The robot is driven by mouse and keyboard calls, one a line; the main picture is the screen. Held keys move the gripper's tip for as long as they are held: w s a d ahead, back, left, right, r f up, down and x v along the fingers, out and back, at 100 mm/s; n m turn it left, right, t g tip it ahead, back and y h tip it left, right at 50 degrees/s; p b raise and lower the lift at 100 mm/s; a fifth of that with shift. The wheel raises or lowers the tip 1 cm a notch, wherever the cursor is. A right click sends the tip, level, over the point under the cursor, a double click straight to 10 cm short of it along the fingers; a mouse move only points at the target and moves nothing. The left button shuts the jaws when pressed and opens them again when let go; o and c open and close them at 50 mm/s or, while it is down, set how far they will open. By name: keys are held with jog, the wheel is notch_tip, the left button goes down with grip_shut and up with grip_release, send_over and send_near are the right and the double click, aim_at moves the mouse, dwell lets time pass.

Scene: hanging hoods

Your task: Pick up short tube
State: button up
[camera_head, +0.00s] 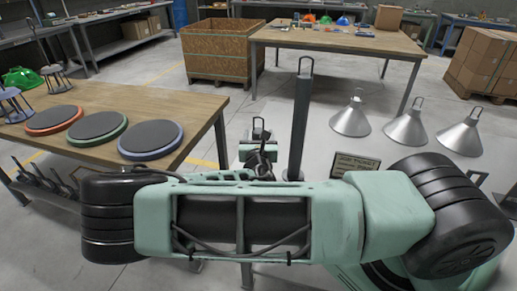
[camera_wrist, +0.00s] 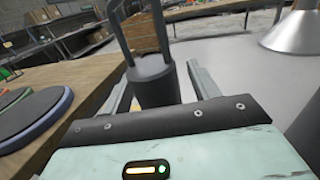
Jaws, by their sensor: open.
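The short tube (camera_head: 260,133) is a dark cylinder with a wire loop handle on top, just beyond my gripper (camera_head: 257,150) in the head view. In the wrist view the short tube (camera_wrist: 155,84) stands between the two fingers of my gripper (camera_wrist: 160,78), its loop rising above them. The fingers are open on either side of it; I cannot tell whether either touches it. Its lower end is hidden by my gripper. A taller dark tube (camera_head: 300,120) with a similar loop stands upright just to the right in the head view.
A wooden table (camera_head: 200,115) with round dark pads stands close on the left. Metal cone hoods (camera_head: 405,130) are on the right, with a small sign (camera_head: 355,163) nearer. A wooden crate (camera_head: 220,50) and another table (camera_head: 340,42) stand behind.

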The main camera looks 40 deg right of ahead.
jog(key=c, duration=1.3)
